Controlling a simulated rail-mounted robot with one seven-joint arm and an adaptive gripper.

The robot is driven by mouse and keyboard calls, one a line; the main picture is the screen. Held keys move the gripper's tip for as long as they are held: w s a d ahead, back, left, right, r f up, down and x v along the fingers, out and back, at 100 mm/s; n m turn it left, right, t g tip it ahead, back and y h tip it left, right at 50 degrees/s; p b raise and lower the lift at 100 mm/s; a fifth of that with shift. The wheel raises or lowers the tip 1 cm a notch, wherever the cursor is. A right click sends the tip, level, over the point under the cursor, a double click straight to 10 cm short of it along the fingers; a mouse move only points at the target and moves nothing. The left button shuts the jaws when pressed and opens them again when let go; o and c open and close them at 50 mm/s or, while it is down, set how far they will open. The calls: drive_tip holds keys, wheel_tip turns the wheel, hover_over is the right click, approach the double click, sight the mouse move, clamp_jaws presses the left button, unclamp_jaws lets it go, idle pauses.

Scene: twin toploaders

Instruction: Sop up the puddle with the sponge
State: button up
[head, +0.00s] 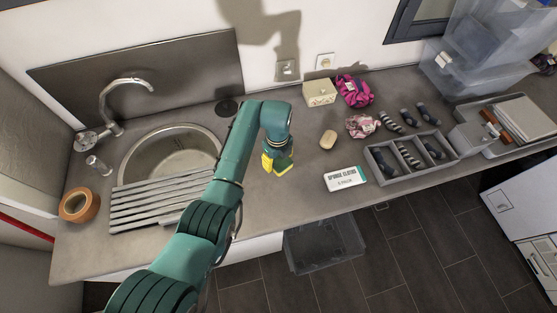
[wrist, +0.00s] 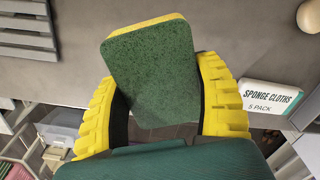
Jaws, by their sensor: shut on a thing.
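My gripper (wrist: 160,95) has yellow ridged fingers and is shut on the sponge (wrist: 152,65), one finger on each side of it. The sponge is a block with a green scouring face and a yellow edge, held with the green face toward the wrist camera. In the head view my gripper (head: 277,163) is over the counter to the right of the sink, and only small yellow parts of it and the sponge show. I cannot tell whether the sponge touches the counter. I cannot make out a puddle in either view.
The sink (head: 170,150) and slatted drainer (head: 150,204) lie to the left. A sponge cloths box (head: 345,178), tan oval bar (head: 328,139) and sock organizer (head: 411,155) lie to the right. An orange tape roll (head: 79,206) is far left. A clear bin (head: 325,243) stands below.

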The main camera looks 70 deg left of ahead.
sight(282, 189)
wheel_tip(282, 189, down, 10)
drive_tip(key=b, duration=0.8)
drive_tip(key=shift+f+b, duration=0.55)
drive_tip(key=shift+f, duration=0.1)
drive_tip(key=shift+d+r+p, duration=0.25)
drive_tip(key=shift+d+p, duration=0.15)
drive_tip(key=shift+p, duration=0.45)
drive_tip(key=d+p, duration=0.2)
drive_tip(key=p, duration=0.1)
drive_tip(key=d+p, duration=0.1)
drive_tip(key=shift+s+d, duration=0.25)
drive_tip(key=shift+d, duration=0.1)
drive_tip(key=shift+d+f+p, duration=0.2)
drive_tip(key=shift+d+p, duration=0.1)
drive_tip(key=shift+p, duration=0.1)
drive_tip(key=shift+f, duration=0.1)
